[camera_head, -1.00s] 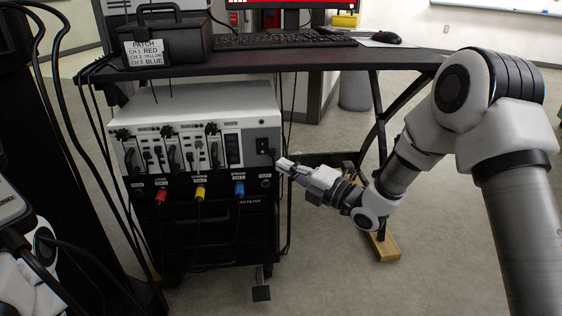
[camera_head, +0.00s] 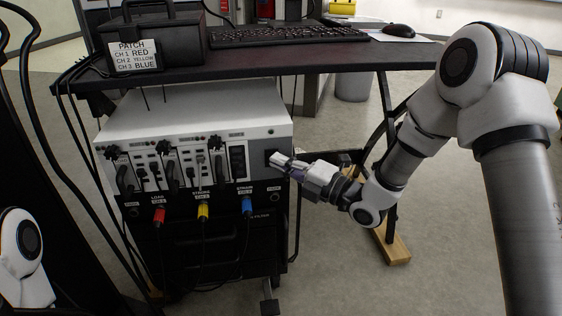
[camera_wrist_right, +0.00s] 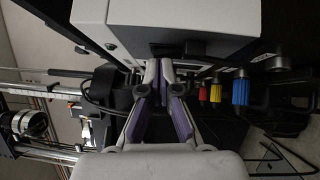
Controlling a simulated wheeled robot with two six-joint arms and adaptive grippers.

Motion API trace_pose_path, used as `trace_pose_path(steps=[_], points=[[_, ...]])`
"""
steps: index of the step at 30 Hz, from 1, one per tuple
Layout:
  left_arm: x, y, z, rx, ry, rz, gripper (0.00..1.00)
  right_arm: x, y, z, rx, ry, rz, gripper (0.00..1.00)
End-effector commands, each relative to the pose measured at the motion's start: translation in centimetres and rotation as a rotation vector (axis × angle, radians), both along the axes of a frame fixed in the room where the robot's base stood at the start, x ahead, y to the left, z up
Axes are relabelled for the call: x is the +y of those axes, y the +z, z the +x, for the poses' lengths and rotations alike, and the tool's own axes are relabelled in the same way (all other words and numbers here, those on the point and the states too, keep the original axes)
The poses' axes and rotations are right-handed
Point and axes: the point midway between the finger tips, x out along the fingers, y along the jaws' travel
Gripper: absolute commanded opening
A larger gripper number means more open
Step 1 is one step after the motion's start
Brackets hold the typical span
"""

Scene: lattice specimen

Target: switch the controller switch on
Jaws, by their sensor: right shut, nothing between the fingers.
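The controller (camera_head: 190,112) is a pale grey box under the desk, its front panel full of dark switches and handles. Its switch sits on a black plate at the right end of the panel, largely hidden behind my right gripper (camera_head: 272,160). That gripper is shut and empty, its tips at or very close to the plate; I cannot tell whether they touch. In the right wrist view the shut fingers (camera_wrist_right: 159,66) point at the dark area on the controller's face (camera_wrist_right: 185,48). The switch position cannot be made out. My left gripper is out of view.
Red (camera_head: 159,216), yellow (camera_head: 203,211) and blue (camera_head: 247,205) plugs with cables sit below the panel. The dark desk (camera_head: 300,62) overhangs the controller and carries a keyboard (camera_head: 285,36) and a black case (camera_head: 150,40). A desk leg stands right of my right gripper.

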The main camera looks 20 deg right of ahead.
Motion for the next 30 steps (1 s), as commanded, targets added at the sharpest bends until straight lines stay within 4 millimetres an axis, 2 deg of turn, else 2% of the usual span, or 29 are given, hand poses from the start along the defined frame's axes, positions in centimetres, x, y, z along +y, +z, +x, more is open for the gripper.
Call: trace_pose_path(steps=[3,13,17,24,30], points=[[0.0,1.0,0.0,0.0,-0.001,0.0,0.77,0.0,0.4,0.3,0.026,0.001,0.003,0.0],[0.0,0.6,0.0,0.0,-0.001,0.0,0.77,-0.6,0.1,-0.3,0.027,-0.003,0.007,0.0],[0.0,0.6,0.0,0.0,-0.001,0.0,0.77,-1.9,0.0,-2.1,0.026,-0.004,0.01,0.0],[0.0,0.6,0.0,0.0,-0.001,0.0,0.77,-5.1,-0.3,-6.3,0.024,-0.006,0.013,0.0],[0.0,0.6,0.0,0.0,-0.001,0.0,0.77,-6.8,-0.5,-8.6,0.024,-0.004,0.009,0.0]])
